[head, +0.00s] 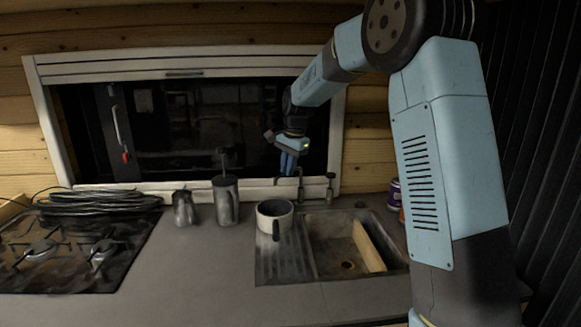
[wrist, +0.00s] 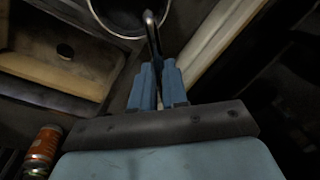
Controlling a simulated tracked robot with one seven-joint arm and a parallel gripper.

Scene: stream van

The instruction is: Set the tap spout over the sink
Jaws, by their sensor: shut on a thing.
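The tap spout (wrist: 151,32) is a thin dark metal tube, and its tip lies over the edge of a round mug in the wrist view. My gripper (wrist: 158,72) is shut on the spout, with both blue fingers around it. In the head view my gripper (head: 288,168) points down at the back of the counter, by the tap (head: 299,187). The sink (head: 323,226) lies to the right of the mug. In the wrist view the sink (wrist: 112,72) is on the left, apart from the spout tip. The fingers partly hide the tap.
The grey mug (head: 268,222) stands on the drainer (head: 296,262). A pale board (head: 368,246) leans inside the sink. A grinder (head: 226,201), a small pot (head: 184,208), coiled cable (head: 95,201) and hob (head: 60,262) are to the left. A window frame (head: 120,187) stands behind.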

